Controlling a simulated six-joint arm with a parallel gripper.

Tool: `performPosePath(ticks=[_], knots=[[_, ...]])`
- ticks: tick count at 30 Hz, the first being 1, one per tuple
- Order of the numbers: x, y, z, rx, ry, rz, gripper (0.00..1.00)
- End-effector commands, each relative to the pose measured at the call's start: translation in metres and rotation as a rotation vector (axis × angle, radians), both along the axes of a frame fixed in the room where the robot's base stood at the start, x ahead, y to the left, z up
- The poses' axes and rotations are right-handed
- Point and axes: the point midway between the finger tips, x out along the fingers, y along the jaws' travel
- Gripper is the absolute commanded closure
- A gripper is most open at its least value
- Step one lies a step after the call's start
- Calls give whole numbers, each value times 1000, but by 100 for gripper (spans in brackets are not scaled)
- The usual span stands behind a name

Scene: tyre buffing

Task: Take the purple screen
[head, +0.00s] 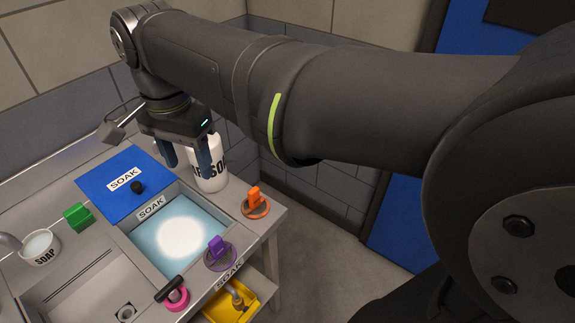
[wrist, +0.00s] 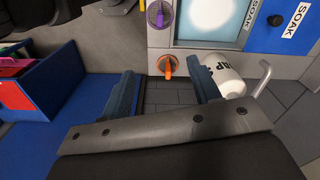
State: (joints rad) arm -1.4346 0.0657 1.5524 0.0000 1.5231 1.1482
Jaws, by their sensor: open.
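The purple screen (head: 218,252) is a round piece with an upright tab handle. It rests on the counter's right rim, beside the lit soak basin (head: 132,240). It also shows in the wrist view (wrist: 160,14) near the top edge. My gripper (head: 186,160) is at the back of the counter, near the white soap bottle, well behind the purple screen. In the wrist view my gripper (wrist: 165,78) has its two blue fingers spread apart with nothing held between them.
An orange screen (head: 255,204) sits on the same rim farther back. A pink one (head: 173,294) is in front. The white bottle (head: 211,165) stands near my fingers. A blue lid (head: 118,187), green handle (head: 79,216) and soap bowl (head: 40,247) are left. A yellow tray (head: 228,303) sits in an open drawer.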

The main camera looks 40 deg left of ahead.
Motion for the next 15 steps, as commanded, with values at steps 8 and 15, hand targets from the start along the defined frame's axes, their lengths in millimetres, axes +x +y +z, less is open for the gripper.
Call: performPosePath(ticks=[8,15], knots=[[-4,3,-49,-4,2,576,44],[-7,1,-86,-3,1,1035,44]])
